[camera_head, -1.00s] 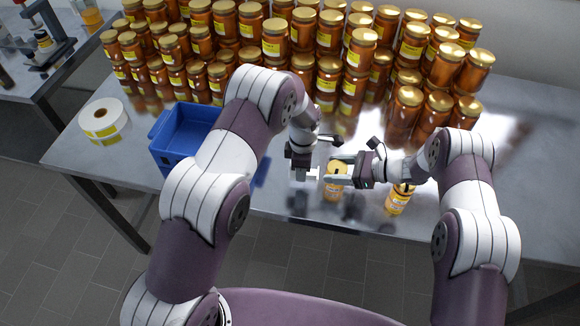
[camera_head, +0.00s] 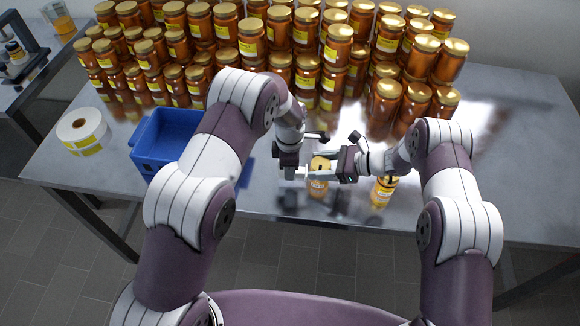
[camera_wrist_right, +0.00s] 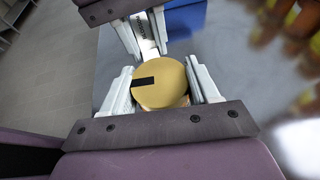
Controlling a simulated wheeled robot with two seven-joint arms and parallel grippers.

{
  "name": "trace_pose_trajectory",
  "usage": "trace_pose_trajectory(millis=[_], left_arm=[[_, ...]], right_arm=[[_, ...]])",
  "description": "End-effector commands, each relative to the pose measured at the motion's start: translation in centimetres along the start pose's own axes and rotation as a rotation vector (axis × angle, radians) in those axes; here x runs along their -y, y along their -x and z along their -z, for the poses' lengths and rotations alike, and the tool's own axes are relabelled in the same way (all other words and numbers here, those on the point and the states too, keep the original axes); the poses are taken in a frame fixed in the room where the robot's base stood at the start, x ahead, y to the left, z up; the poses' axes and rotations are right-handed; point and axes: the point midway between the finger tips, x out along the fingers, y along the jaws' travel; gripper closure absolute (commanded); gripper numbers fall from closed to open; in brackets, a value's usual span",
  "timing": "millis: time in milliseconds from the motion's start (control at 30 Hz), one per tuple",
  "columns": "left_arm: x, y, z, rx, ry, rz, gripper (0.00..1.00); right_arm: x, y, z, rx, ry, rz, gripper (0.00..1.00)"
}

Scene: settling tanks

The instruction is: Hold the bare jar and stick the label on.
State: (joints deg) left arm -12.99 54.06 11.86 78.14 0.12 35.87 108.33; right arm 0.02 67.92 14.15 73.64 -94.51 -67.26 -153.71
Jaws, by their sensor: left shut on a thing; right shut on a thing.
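A jar with a gold lid (camera_head: 320,163) stands upright at the table's front. A black mark shows on its lid in the right wrist view (camera_wrist_right: 160,86). My right gripper (camera_head: 325,172) is shut on this jar, one finger on each side of it. Its front shows yellow-orange with faint print; whether that is a label I cannot tell. My left gripper (camera_head: 291,172) is just left of the jar, shut on a small pale piece (camera_wrist_right: 147,30), probably the label. Whether the piece touches the jar is unclear. The left fingers partly hide it.
A second small jar (camera_head: 382,191) with a yellow label stands to the right, under my right forearm. A blue bin (camera_head: 153,165) and a label roll (camera_head: 80,128) are at the left. Rows of honey jars (camera_head: 253,38) fill the back. The right table top (camera_head: 500,170) is clear.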

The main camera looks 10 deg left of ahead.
Motion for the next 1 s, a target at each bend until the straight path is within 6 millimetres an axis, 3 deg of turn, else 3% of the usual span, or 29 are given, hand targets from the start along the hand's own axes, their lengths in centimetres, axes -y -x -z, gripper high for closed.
trace_pose_trajectory(millis=[1000], left_arm=[[0.02, -0.08, -0.68, 0.000, 0.000, 0.001, 0.95]], right_arm=[[-0.34, -0.14, 0.51, -0.007, -0.008, -0.005, 0.83]])
